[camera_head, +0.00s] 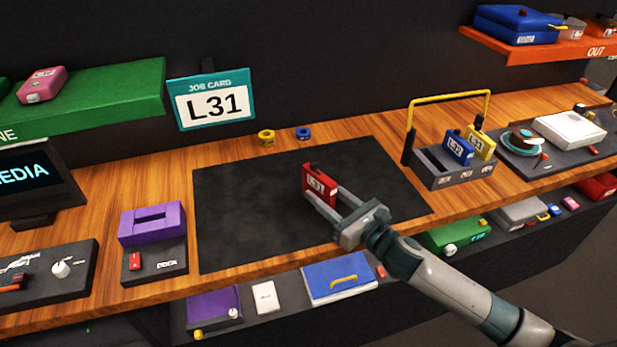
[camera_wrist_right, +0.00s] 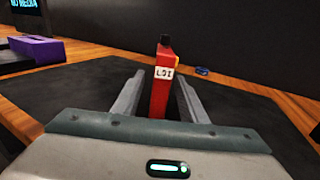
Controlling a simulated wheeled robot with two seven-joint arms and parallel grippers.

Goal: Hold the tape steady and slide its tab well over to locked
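The red tape (camera_head: 318,187) stands upright over the black mat (camera_head: 245,215), with a white label that seems to read L31. A small black piece shows at its top; I cannot tell whether this is the tab or how it is set. My right gripper (camera_head: 334,200) reaches in from the lower right, its fingers apart at the tape's near side. In the right wrist view the tape (camera_wrist_right: 160,95) is between the fingers, with a visible gap on the left. I cannot tell whether its base touches the mat. My left gripper is not in view.
A job card (camera_head: 212,104) reading L31 stands behind the mat. A yellow ring (camera_head: 266,137) and a blue ring (camera_head: 304,133) lie at its back edge. A grey caddy (camera_head: 452,178) with blue and yellow tapes and a yellow handle stands right. A purple box (camera_head: 152,222) stands left.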

